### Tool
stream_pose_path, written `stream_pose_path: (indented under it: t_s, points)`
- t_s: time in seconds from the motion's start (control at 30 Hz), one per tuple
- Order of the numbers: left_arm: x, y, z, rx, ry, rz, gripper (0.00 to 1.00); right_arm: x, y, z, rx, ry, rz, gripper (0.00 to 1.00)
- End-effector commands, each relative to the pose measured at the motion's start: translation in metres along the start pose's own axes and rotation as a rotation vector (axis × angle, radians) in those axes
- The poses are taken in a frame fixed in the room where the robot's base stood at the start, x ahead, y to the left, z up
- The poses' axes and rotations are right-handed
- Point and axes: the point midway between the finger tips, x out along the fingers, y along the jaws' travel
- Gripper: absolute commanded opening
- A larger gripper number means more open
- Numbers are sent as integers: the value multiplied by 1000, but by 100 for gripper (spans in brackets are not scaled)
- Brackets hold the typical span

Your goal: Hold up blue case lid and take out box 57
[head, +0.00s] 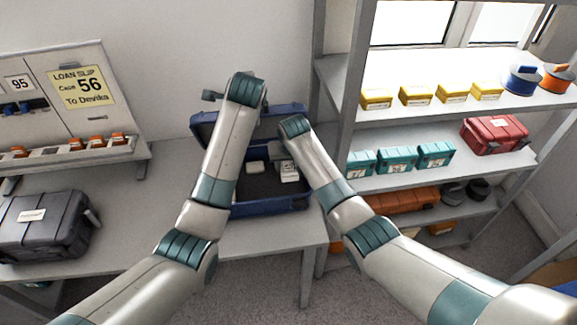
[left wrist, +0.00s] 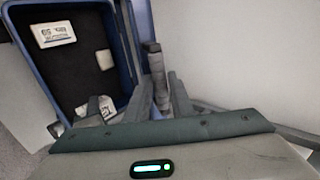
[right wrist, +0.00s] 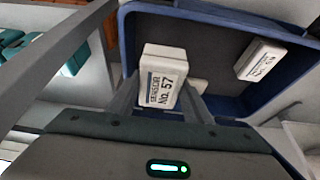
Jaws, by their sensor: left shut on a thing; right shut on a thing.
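The blue case (head: 270,208) stands open on the grey table, its blue lid (head: 204,125) raised at the back. My left gripper (left wrist: 160,92) is shut at the lid's edge; in the head view my own arm hides the grip. My right gripper (right wrist: 158,98) is shut on box 57 (right wrist: 164,72), a white box labelled "SENSOR No. 57". Box 57 also shows in the head view (head: 289,172), at the right end of the case. Whether it is clear of the case floor I cannot tell. Another white numbered box (right wrist: 261,60) lies on the dark lining.
A shelf unit close on the right holds yellow boxes (head: 415,95), teal boxes (head: 397,159) and a red case (head: 495,134). A dark grey case (head: 42,226) stands at the table's left, below a board with a loan slip (head: 83,87). Bare table lies between the two cases.

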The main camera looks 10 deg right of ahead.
Motion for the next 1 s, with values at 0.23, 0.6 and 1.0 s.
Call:
stream_pose_path:
  t_s: [0.23, 0.6, 1.0]
  points:
    - [0, 0, 0, 0, 0, -1, 0, 0, 0, -1, 0, 1, 0, 19]
    - [0, 0, 0, 0, 0, -1, 0, -15, 0, -7, 0, 3, -1, 19]
    - [0, 0, 0, 0, 0, 0, 0, -20, 0, -8, 0, 1, 0, 19]
